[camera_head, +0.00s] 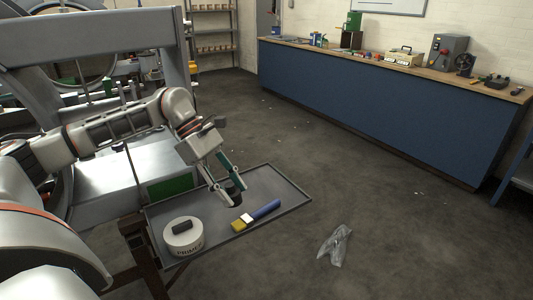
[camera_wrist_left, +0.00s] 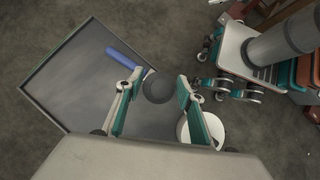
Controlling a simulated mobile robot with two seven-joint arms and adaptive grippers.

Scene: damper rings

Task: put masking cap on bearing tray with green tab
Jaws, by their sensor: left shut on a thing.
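My left gripper (camera_head: 227,178) is low over the grey tray at the end of the stand, fingers pointing down. It is shut on a dark round piece (camera_head: 236,191), which looks like the masking cap. In the left wrist view the dark disc (camera_wrist_left: 158,89) sits between the teal-sided fingertips (camera_wrist_left: 160,85). Whether the cap touches the tray beneath is hard to tell. A green panel (camera_head: 171,188) shows behind the tray; I cannot tell whether it is the green tab. No bearing tray is clearly identifiable. My right gripper is not in view.
The grey rimmed tray (camera_head: 290,197) holds a white tin marked PRIMER (camera_head: 183,240) with a dark block on top, and a blue-handled brush (camera_head: 264,210). A crumpled clear bag (camera_head: 335,245) lies on the floor. A blue workbench (camera_head: 380,105) stands at the back wall.

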